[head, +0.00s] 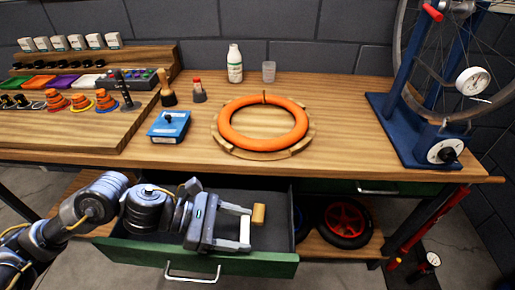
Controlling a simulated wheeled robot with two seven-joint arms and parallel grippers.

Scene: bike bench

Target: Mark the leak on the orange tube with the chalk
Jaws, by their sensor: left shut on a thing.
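The orange tube (228,131) lies as a ring on a round wooden holder (312,128) on the bench, with its dark valve at the back. I cannot make out a leak mark on it. My left gripper (245,230) is over the open drawer in front of the bench, shut on a white stick that looks like the chalk (245,232). The chalk spans between the two fingers. I cannot tell whether it touches the drawer floor. My right gripper is out of view.
The green drawer (220,265) stands open below the bench edge, with a tan block (259,214) beside the gripper. A blue box (169,126), a white bottle (235,64) and a clear cup (269,71) stand near the tube. The blue wheel stand (395,130) is at right.

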